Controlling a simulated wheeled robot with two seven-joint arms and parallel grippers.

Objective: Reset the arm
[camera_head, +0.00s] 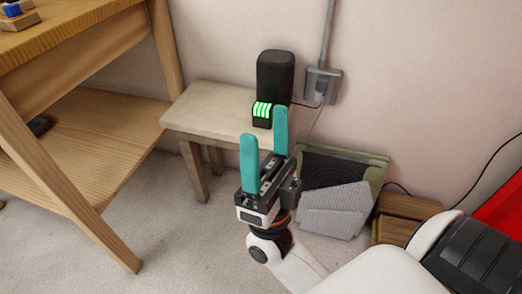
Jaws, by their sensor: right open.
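My right gripper (265,147) is raised in the middle of the view, with its two teal fingers pointing up. The fingers stand apart and nothing is between them. My right arm comes in from the lower right. My left gripper is not in view. No glass rods can be made out in this view.
A small wooden stool (200,110) behind the gripper bears a black device (275,75) with green lights, beside a wall socket (323,84). A wooden table (90,48) with a lower shelf stands left. Grey panels (333,212) and wooden blocks (405,212) are right. Carpet at lower left is clear.

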